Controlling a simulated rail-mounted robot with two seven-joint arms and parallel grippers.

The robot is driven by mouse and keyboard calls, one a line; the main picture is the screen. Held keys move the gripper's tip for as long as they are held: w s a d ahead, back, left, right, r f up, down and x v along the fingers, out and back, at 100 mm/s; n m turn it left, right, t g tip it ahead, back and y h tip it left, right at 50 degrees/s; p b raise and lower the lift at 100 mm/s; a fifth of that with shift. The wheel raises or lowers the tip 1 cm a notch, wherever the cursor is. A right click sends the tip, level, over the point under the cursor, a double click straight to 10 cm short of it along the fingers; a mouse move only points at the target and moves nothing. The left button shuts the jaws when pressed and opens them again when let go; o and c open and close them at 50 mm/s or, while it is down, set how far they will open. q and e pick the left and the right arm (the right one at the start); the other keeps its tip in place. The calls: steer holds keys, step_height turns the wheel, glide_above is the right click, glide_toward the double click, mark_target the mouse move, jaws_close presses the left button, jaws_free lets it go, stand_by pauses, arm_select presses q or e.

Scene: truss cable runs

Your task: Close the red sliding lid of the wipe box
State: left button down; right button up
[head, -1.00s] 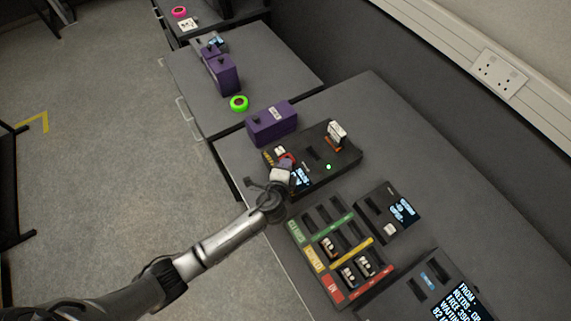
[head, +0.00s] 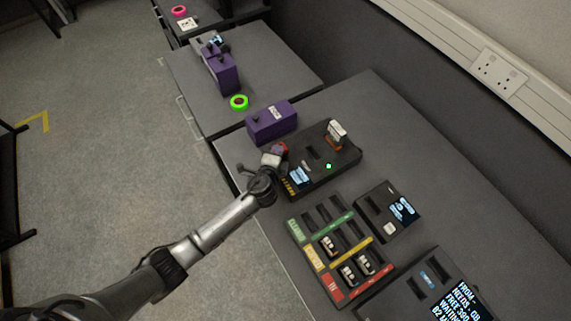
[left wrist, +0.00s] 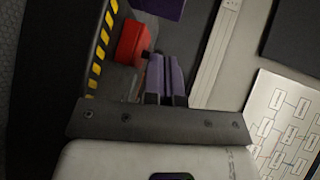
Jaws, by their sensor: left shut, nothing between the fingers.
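The black wipe box (head: 345,160) stands on the grey bench, with a small screen, a green light and yellow-black striping. Its red lid (head: 281,148) shows as a small patch at the box's far left corner, mostly behind my left gripper (head: 279,151). In the left wrist view the red lid (left wrist: 132,42) lies just left of my purple fingers (left wrist: 167,78). The fingers are shut and empty, close beside the lid; I cannot tell whether they touch it. How far the lid covers its opening is hidden. My right gripper is not in view.
A purple box (head: 271,122) stands just behind the wipe box. A sorting tray (head: 318,228) with coloured strips and a black screen unit (head: 371,207) lie nearer.

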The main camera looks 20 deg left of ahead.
arm_select(q)
steer(key=shift+s+a+f, duration=0.1)
steer(key=shift+a+f, duration=0.15)
steer(key=shift+s+d+r, duration=0.1)
steer(key=shift+r, duration=0.05)
arm_select(e)
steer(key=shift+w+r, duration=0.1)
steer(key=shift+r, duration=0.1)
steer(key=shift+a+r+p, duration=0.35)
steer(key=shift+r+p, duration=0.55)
steer(key=shift+p, duration=0.25)
arm_select(q)
steer(key=v, duration=1.3)
steer(key=shift+s+d+r, duration=0.2)
steer(key=shift+s+d, duration=0.1)
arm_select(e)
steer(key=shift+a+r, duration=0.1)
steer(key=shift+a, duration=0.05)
